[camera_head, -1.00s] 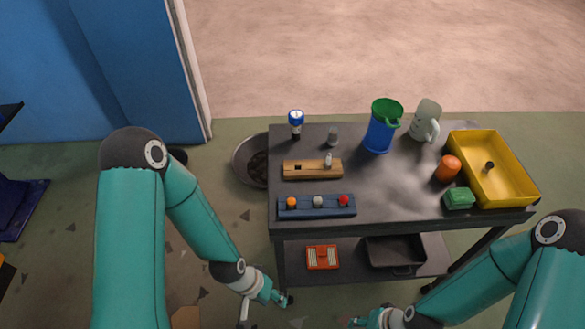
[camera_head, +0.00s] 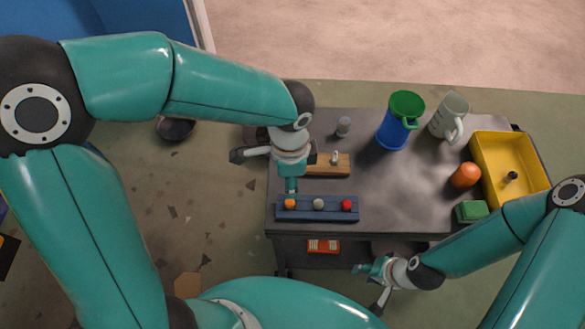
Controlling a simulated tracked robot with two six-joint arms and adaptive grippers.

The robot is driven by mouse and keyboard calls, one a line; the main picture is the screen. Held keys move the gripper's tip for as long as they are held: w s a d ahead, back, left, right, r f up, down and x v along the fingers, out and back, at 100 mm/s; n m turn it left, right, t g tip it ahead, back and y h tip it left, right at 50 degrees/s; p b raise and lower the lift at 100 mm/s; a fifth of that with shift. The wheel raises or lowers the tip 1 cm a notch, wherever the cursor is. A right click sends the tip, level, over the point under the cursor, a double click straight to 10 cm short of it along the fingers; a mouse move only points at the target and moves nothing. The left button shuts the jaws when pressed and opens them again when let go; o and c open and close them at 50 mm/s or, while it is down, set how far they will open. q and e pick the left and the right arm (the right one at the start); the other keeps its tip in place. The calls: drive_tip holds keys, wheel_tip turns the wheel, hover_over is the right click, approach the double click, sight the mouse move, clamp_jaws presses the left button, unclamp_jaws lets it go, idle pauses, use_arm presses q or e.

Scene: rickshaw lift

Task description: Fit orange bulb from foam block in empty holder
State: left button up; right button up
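The blue foam block (camera_head: 335,215) lies near the table's front edge. It holds an orange bulb (camera_head: 289,204) at left, a grey-white bulb (camera_head: 318,204) in the middle and a red bulb (camera_head: 346,205) at right. The wooden holder (camera_head: 330,171) lies behind it, with a small pale bulb (camera_head: 335,158) standing in its right part. Its left part is hidden by my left gripper (camera_head: 291,187), which points down just above and behind the orange bulb. Its finger opening is unclear. My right gripper (camera_head: 364,267) is in front of the table, away from these things; its fingers are too small to judge.
The table's middle is clear.

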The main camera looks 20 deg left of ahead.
sight(290, 201)
use_arm(q)
drive_tip(key=shift+s+f+b, duration=0.1)
drive_tip(key=shift+f+b, duration=0.45)
drive_tip(key=shift+f, duration=0.2)
wheel_tip(290, 201, down, 8)
drive_tip(key=b, duration=0.6)
drive_tip(key=shift+f+b, duration=0.15)
drive_tip(key=shift+b, duration=0.25)
drive_tip(key=shift+c, duration=0.4)
drive_tip(key=c, duration=0.6)
drive_tip(key=shift+r+p, duration=2.9)
drive_tip(key=shift+r, duration=0.7)
